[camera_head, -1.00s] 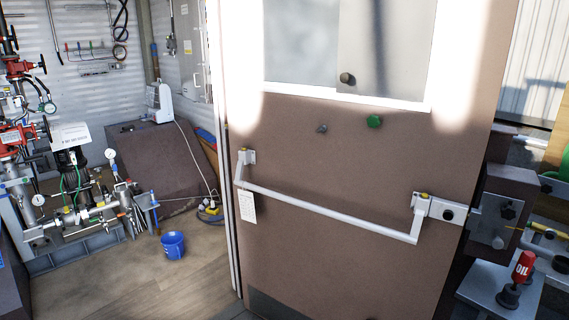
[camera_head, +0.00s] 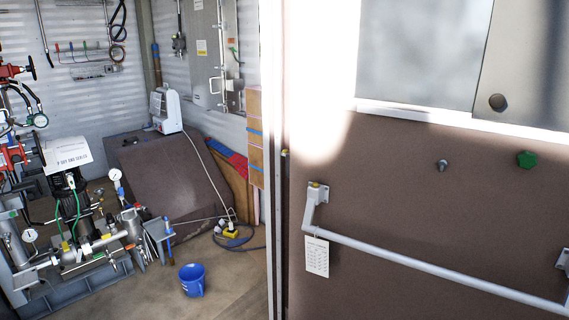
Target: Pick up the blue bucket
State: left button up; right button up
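The blue bucket (camera_head: 192,280) stands upright on the floor, left of the open door's edge and in front of the pump skid's right end. It looks empty, and its near side faces me. Neither of my grippers shows in the head view, so I cannot see what they hold.
The brown door (camera_head: 420,210) with its push bar (camera_head: 430,264) fills the right half. The pump skid (camera_head: 80,240) with pipes and gauges stands at the left. A yellow plug box (camera_head: 231,232) with a cable lies behind the bucket. Bare floor (camera_head: 225,295) lies around the bucket.

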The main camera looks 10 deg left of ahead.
aim_at(191, 276)
jog(key=i+j, duration=0.15)
jog(key=j, duration=0.2)
jog(key=i+j, duration=0.35)
jog(key=j, duration=0.3)
jog(key=i+j, duration=0.2)
jog(key=j, duration=0.15)
jog(key=i+j, duration=0.15)
jog(key=j, duration=0.15)
jog(key=i+j, duration=0.3)
jog(key=j, duration=0.15)
jog(key=i+j, duration=0.3)
jog(key=j, duration=0.15)
jog(key=i+j, duration=0.3)
jog(key=j, duration=0.15)
jog(key=i+j, duration=0.3)
jog(key=j, duration=0.15)
jog(key=l+z, duration=0.05)
